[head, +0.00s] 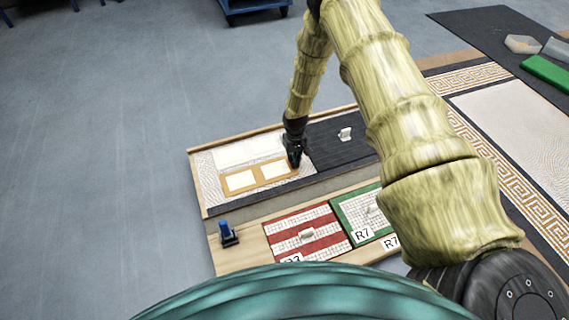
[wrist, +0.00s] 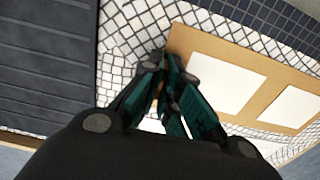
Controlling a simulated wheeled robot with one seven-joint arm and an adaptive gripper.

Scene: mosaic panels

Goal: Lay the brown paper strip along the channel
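The brown paper strip (head: 258,182) lies on the pale mosaic area at the left of the far panel, with two white rectangles on it. In the wrist view the strip (wrist: 255,108) runs from the fingers toward the lower right. My gripper (head: 294,160) points down at the strip's right end in the head view. In the wrist view its fingertips (wrist: 182,68) are close together over the strip's end. The fingers hide that edge, so I cannot tell whether they grip it. A plain grey band (head: 265,200), possibly the channel, runs along the panel's near side.
A dark ribbed area (head: 335,155) with a small white handled piece (head: 345,134) lies right of the gripper. Nearer are a red-and-white panel (head: 300,252), a green-edged panel (head: 348,232) and a blue-topped object (head: 227,233). Open floor (head: 110,150) lies left.

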